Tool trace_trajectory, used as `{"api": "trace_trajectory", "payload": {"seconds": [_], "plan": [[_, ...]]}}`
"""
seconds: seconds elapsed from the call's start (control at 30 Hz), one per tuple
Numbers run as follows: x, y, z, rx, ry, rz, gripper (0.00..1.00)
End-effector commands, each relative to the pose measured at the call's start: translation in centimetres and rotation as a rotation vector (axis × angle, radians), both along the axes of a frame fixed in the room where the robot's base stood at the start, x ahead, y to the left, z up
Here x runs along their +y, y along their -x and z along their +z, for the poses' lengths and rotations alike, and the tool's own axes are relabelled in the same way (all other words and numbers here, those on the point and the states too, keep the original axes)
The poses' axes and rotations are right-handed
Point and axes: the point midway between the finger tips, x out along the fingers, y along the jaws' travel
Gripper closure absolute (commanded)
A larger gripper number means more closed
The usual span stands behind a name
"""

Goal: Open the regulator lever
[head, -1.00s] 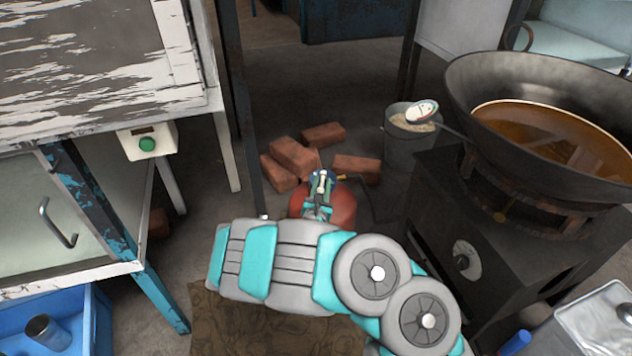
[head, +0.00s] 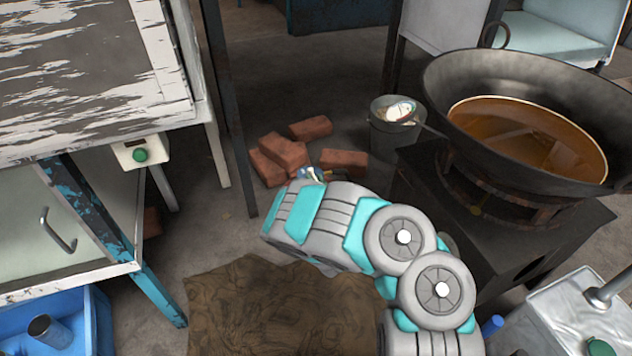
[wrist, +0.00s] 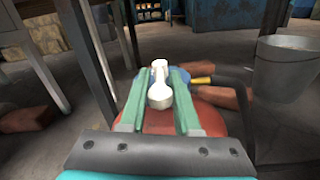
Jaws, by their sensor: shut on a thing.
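In the wrist view, my gripper (wrist: 159,74) has its two green fingers on either side of the white regulator lever (wrist: 160,92) and is shut on it. The lever lies lengthwise between the fingers, its rounded end toward the camera. Parts of a blue regulator body (wrist: 186,75) show behind the fingers, on top of a red gas cylinder (wrist: 209,120). A yellow fitting (wrist: 201,80) sticks out to the right. In the head view my arm hides the cylinder and nearly all of the gripper; only a small blue and white bit shows above the arm.
Several bricks (head: 283,152) lie behind the cylinder. A grey bucket (head: 384,138) stands to the right of them. A black stove (head: 440,205) with a large wok (head: 445,95) of brown liquid stands at the right. A dark metal post (head: 233,110) rises at the left.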

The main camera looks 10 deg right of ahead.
Motion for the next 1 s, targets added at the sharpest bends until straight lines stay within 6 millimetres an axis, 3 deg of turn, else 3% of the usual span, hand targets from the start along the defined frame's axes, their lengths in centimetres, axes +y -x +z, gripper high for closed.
{"api": "trace_trajectory", "payload": {"seconds": [0.37, 0.4, 0.6, 1.0], "plan": [[0.0, -0.1, 0.4, -0.008, -0.002, -0.001, 1.0], [-0.1, -0.1, 0.4, -0.008, -0.002, -0.001, 0.65], [-0.1, -0.1, 0.3, -0.006, -0.001, 0.0, 0.45], [-0.1, 0.9, 0.2, -0.002, 0.0, 0.002, 0.45]]}}
